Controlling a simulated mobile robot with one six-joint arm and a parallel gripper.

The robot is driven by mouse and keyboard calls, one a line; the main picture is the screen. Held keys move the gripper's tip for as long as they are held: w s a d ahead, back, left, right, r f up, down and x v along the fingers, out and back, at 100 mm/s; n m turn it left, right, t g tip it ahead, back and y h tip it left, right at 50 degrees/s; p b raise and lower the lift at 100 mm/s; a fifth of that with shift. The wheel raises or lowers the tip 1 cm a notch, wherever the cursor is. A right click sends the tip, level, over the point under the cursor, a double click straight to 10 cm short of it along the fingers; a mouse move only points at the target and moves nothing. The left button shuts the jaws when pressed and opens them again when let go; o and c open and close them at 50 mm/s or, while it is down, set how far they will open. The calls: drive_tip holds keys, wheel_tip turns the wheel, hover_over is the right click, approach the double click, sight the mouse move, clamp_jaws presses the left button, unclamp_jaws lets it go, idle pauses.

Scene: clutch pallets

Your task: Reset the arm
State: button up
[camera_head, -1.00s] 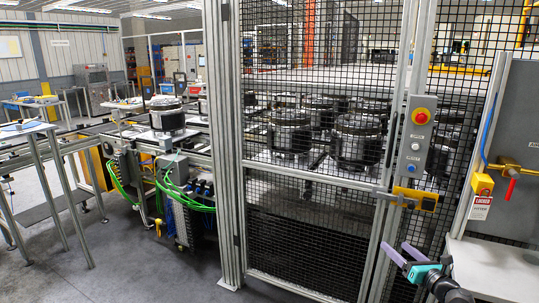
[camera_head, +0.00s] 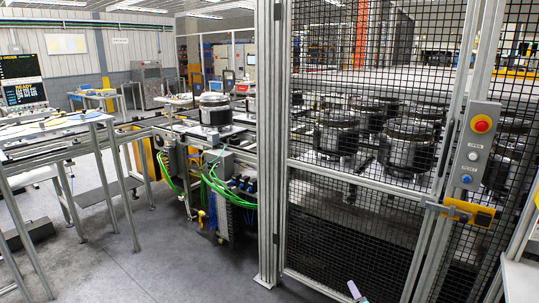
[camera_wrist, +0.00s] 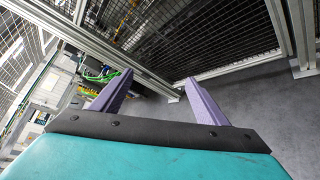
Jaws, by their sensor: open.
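My gripper (camera_wrist: 158,80) is open and empty in the wrist view, its two purple fingers spread apart over grey floor in front of the mesh fence. The teal palm fills the bottom of that view. In the head view only a fingertip of my gripper (camera_head: 356,291) shows at the bottom edge, in front of the fence's lower part. The rest of my arm is out of view there.
A mesh safety fence (camera_head: 350,225) with a control box (camera_head: 476,150) encloses several clutches on pallets. Left are a conveyor with one clutch (camera_head: 214,109), green cables (camera_head: 215,185) and a table with a monitor (camera_head: 22,82). Grey floor (camera_head: 150,250) lies clear at front left.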

drive_tip(key=s+a+f+m+g+h, duration=0.1)
drive_tip(key=s+a+f+m+g, duration=0.25)
drive_tip(key=s+f, duration=0.4)
drive_tip(key=s+a+f+m+g, duration=0.35)
drive_tip(key=s+f+m, duration=0.2)
drive_tip(key=f, duration=0.35)
drive_tip(key=s+a+f+m+g+h, duration=0.1)
drive_tip(key=s+a+f+m+g, duration=0.25)
drive_tip(key=s+f, duration=0.4)
drive_tip(key=s+a+m+g, duration=0.1)
drive_tip(key=s+m+g, duration=0.2)
drive_tip(key=s, duration=0.5)
drive_tip(key=s+a+f+m+g+y, duration=0.1)
drive_tip(key=s+a+m+g, duration=0.1)
drive_tip(key=s+m, duration=0.3)
drive_tip(key=s+a+m+g+y, duration=0.1)
drive_tip(key=s+m+g, duration=0.3)
drive_tip(key=s, duration=0.7)
drive_tip(key=shift+a+f+g, duration=0.4)
drive_tip(key=shift+a+g, duration=0.15)
drive_tip(key=shift+a, duration=0.2)
drive_tip(key=shift+d, duration=0.1)
